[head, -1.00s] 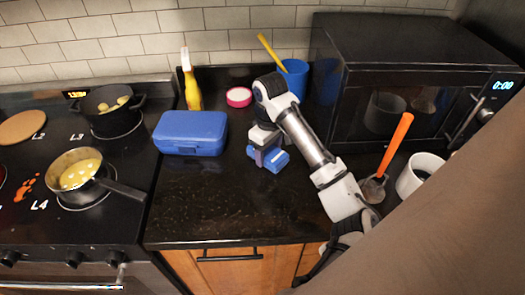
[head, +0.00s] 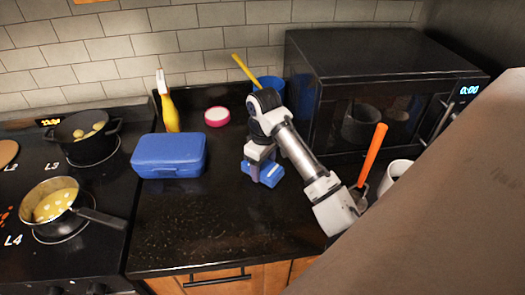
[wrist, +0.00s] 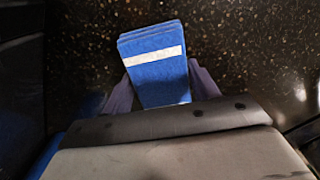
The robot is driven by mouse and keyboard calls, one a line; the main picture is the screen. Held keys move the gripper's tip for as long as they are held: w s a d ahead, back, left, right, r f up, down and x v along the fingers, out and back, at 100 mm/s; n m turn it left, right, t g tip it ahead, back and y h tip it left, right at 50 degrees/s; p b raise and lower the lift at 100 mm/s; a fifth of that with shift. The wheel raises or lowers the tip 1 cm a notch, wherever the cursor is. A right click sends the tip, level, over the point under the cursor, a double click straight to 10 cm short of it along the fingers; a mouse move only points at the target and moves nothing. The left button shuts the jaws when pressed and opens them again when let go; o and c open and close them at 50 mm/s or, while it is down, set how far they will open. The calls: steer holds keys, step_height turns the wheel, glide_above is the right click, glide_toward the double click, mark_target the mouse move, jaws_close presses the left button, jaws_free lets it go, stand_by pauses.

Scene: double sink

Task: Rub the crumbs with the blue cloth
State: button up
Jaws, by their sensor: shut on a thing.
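The blue cloth (head: 268,174) is a folded blue block with a white stripe, held low over the black counter. In the wrist view the cloth (wrist: 155,65) sticks out between the two fingers. My gripper (head: 258,165) is shut on it; the fingers also show in the wrist view (wrist: 162,88). I cannot tell whether the cloth touches the counter. Fine pale specks that look like crumbs (head: 180,217) lie scattered on the front left counter, to the left of my gripper and nearer the front edge.
A blue lunch box (head: 168,157) stands left of my gripper. Behind are a yellow spray bottle (head: 170,112), a pink-rimmed round tub (head: 216,117) and a blue cup (head: 268,78). A black microwave (head: 385,95) stands right. The stove holds a pan (head: 55,200).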

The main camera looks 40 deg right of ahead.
steer(key=shift+r, duration=2.55)
steer(key=shift+r, duration=0.1)
steer(key=shift+r, duration=1.3)
steer(key=shift+a+r, duration=0.1)
